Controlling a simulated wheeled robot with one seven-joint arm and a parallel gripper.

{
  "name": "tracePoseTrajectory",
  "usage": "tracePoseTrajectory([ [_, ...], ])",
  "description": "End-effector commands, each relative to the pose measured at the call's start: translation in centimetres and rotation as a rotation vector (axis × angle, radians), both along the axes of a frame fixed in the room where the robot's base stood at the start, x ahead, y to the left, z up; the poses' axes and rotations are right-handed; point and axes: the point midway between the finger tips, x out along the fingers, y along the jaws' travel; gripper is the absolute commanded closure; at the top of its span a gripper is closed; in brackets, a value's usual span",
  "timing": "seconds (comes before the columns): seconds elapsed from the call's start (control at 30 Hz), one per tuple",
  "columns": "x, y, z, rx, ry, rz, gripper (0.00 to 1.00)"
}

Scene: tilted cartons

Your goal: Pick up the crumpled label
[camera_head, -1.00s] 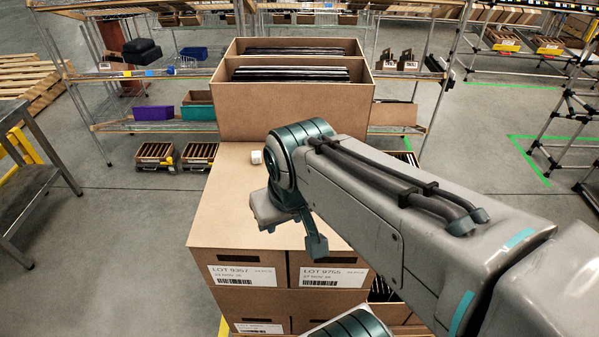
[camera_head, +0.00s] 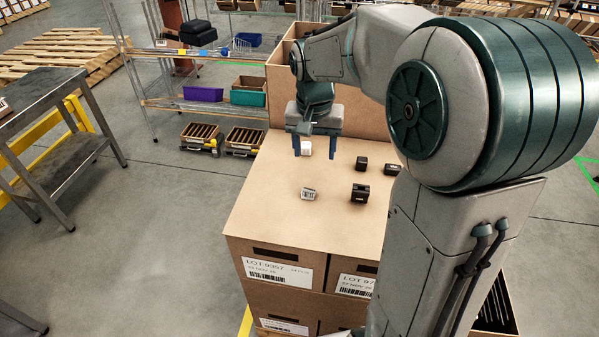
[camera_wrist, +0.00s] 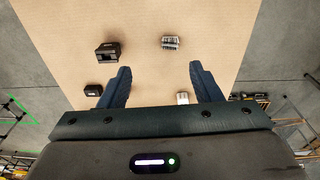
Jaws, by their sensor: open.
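A small whitish piece with dark barcode-like print (camera_head: 308,194) lies on the carton top; it looks like the crumpled label. It also shows in the wrist view (camera_wrist: 171,43), beyond the fingertips and between their lines. A second small white object (camera_head: 306,147) lies farther back, partly behind my gripper in the head view; in the wrist view it (camera_wrist: 183,98) is beside the right-hand finger. My gripper (camera_head: 314,153) points down above the carton top, open and empty. Its two dark blue fingers (camera_wrist: 160,68) are spread apart and touch nothing that I can see.
Black blocks (camera_head: 361,192) (camera_head: 361,163) (camera_head: 392,169) stand on the carton top (camera_head: 265,205), to the right. A taller open carton (camera_head: 284,95) rises behind. Shelves stand at the back. A metal table (camera_head: 60,85) is at left.

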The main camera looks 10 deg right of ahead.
Motion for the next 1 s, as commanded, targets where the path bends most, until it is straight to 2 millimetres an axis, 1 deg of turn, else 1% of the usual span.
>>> tracePoseTrajectory([
  [0.03,1.3,-0.1,-1.4,0.010,0.017,-0.022,0.42],
  [0.13,3.4,-0.1,-2.9,0.028,0.040,-0.067,0.42],
  [0.2,4.5,0.0,-3.7,0.039,0.054,-0.092,0.42],
  [0.33,5.8,-0.1,-4.7,0.052,0.069,-0.123,0.42],
  [0.47,6.2,-0.1,-5.6,0.057,0.076,-0.136,0.42],
  [0.57,6.2,-0.2,-7.1,0.057,0.080,-0.137,0.42],
  [0.7,6.2,-0.2,-10.0,0.057,0.080,-0.137,0.42],
  [0.8,6.1,-0.2,-11.7,0.058,0.080,-0.136,0.42],
  [0.9,6.2,-0.2,-12.9,0.057,0.077,-0.135,0.42],
  [1.0,6.2,-0.2,-13.6,0.058,0.076,-0.136,0.42],
])
